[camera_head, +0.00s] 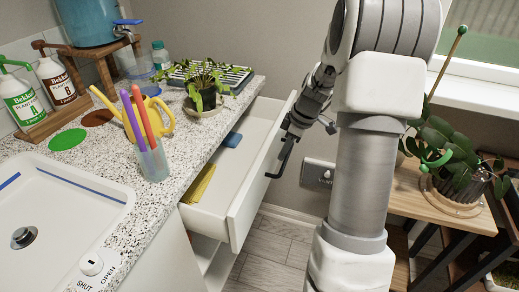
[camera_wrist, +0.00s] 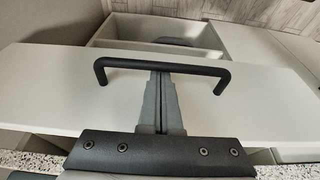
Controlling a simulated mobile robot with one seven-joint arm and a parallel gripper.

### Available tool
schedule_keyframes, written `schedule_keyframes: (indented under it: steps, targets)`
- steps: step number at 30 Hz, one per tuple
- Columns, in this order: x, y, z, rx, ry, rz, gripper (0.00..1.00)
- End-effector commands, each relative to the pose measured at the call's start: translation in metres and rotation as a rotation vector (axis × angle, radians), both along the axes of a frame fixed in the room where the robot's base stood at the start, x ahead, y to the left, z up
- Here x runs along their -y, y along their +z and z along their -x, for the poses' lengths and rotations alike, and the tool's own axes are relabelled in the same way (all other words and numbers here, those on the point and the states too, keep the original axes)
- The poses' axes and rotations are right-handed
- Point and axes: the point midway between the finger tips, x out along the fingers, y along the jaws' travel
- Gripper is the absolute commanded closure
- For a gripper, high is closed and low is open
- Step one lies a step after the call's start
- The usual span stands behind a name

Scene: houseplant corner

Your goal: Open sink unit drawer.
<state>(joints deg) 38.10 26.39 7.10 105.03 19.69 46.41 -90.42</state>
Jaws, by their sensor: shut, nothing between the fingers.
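The white sink unit drawer (camera_head: 232,160) stands pulled out from under the speckled counter, with its inside in view. Its front (camera_wrist: 60,92) carries a black bar handle (camera_head: 283,160), which spans the middle of the wrist view (camera_wrist: 225,72). My gripper (camera_head: 291,131) is at the drawer front by the handle. In the wrist view my gripper's two grey fingers (camera_wrist: 160,80) are together, with their tips at the middle of the bar. Nothing shows between them. I cannot tell whether the tips touch the bar.
Yellow sticks (camera_head: 199,184) and a blue item (camera_head: 232,139) lie in the drawer. The counter (camera_head: 92,150) holds a pen cup (camera_head: 152,163), a yellow watering can (camera_head: 160,118), a potted plant (camera_head: 204,98) and bottles. A wooden plant stand (camera_head: 415,203) is at right. Some floor (camera_head: 275,240) is clear.

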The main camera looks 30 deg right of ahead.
Motion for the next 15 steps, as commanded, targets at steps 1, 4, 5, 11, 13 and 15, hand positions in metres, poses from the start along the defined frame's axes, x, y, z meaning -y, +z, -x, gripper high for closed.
schedule_keyframes:
  steps: [1,4,5,11,13,15]
  targets:
    - [0.013,-0.002,0.012,-0.002,-0.008,0.001,1.00]
    - [0.032,-0.002,0.032,-0.002,-0.008,0.001,1.00]
    - [0.038,-0.002,0.038,-0.002,-0.008,0.001,1.00]
    - [0.073,-0.001,0.073,-0.001,-0.006,0.000,1.00]
    - [0.083,-0.001,0.084,-0.002,-0.005,0.000,1.00]
    - [0.092,-0.001,0.093,-0.001,-0.005,0.000,1.00]
